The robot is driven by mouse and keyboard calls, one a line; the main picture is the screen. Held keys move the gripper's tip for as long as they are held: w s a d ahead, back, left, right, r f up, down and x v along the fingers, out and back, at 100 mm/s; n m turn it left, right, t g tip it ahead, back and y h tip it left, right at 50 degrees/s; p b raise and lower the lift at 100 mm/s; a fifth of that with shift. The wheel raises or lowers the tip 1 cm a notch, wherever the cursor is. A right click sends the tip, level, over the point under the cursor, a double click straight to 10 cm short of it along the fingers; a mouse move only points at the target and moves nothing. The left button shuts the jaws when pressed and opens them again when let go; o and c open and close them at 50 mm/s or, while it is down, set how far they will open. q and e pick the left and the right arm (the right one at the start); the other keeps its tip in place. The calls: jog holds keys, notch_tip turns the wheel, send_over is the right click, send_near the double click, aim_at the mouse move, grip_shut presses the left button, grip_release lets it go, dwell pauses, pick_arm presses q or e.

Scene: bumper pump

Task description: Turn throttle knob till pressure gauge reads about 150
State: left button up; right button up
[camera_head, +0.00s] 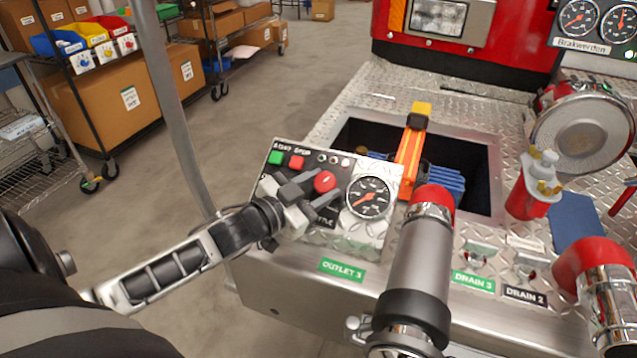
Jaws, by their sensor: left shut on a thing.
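The control panel (352,232) stands on the left edge of the truck's diamond-plate deck. A round pressure gauge (368,198) with a white rim and dark face sits at its right; its reading is too small to tell. A red round knob (325,181) shows above the gripper, and green and red buttons sit at the panel's top left. My left gripper (305,200) reaches in from the left over the panel's left half. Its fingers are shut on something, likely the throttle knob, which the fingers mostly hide. My right gripper is not in view.
A large metal outlet pipe (420,270) with a red collar stands right of the panel. An orange tool (408,150) and blue hoses (445,182) lie at the open bay behind. A red-based valve (532,190) stands further right. Shelves with boxes (130,97) are at the back left.

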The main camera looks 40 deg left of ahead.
pick_arm(q)
jog(key=o, duration=1)
jog(key=shift+d, duration=0.1)
jog(key=v, duration=1.6)
